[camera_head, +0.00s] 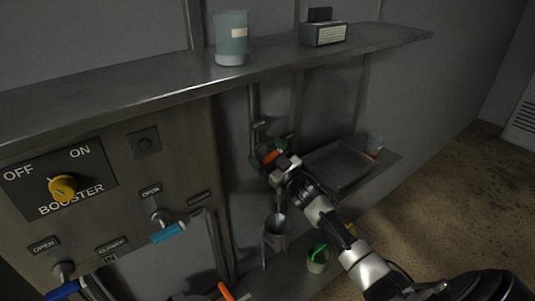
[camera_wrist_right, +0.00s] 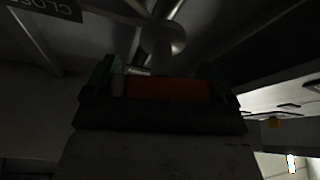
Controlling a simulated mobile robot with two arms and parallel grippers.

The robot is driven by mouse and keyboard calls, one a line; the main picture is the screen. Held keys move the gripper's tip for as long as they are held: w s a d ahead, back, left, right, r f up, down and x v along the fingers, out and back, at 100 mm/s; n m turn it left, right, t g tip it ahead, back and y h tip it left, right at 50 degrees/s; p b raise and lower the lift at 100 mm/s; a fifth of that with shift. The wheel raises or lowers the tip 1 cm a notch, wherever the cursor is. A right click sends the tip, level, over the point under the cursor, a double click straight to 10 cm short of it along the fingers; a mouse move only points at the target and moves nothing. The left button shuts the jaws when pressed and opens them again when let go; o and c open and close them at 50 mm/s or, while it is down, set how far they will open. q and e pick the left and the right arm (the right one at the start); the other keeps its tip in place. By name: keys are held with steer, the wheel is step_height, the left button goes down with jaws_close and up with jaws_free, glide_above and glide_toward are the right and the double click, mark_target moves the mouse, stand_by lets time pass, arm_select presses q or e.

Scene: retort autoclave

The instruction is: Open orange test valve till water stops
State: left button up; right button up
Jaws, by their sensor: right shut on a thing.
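The orange test valve handle (camera_head: 268,157) is on the pipework below the shelf. My right gripper (camera_head: 274,160) is shut on it, with the arm reaching in from the lower right. In the right wrist view the orange handle (camera_wrist_right: 168,89) lies between the fingertips of the gripper (camera_wrist_right: 160,84), with the pipe behind it. Below the valve hangs a grey metal cup (camera_head: 275,241) with a pale spot at its mouth. I cannot tell whether water is running. My left gripper is not in view.
A metal shelf (camera_head: 130,88) above carries a bluish jar (camera_head: 232,42) and a small labelled box (camera_head: 323,34). A tray (camera_head: 342,168) sits right of the valve. The panel at left has a yellow booster knob (camera_head: 63,187) and blue-handled valves. A green-and-white cup (camera_head: 317,260) stands low.

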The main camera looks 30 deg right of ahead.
steer(key=shift+a+f+n+g+y+p, duration=0.2)
steer(key=shift+n+g+y, duration=0.6)
steer(key=shift+n, duration=2.1)
steer(key=shift+a+f+n+g+y+p, duration=0.15)
steer(key=shift+f+n+g+y+p, duration=0.3)
steer(key=shift+n+g, duration=1.6)
steer(key=shift+a+f+n+g+y+p, duration=0.15)
steer(key=shift+n+y, duration=0.6)
steer(key=shift+n, duration=3)
steer(key=o, duration=0.7)
steer(key=shift+o, duration=0.2)
steer(key=shift+s, duration=0.15)
steer(key=b+v, duration=0.2)
steer(key=v, duration=0.8)
steer(key=shift+s+b, duration=0.3)
steer(key=shift+b, duration=0.1)
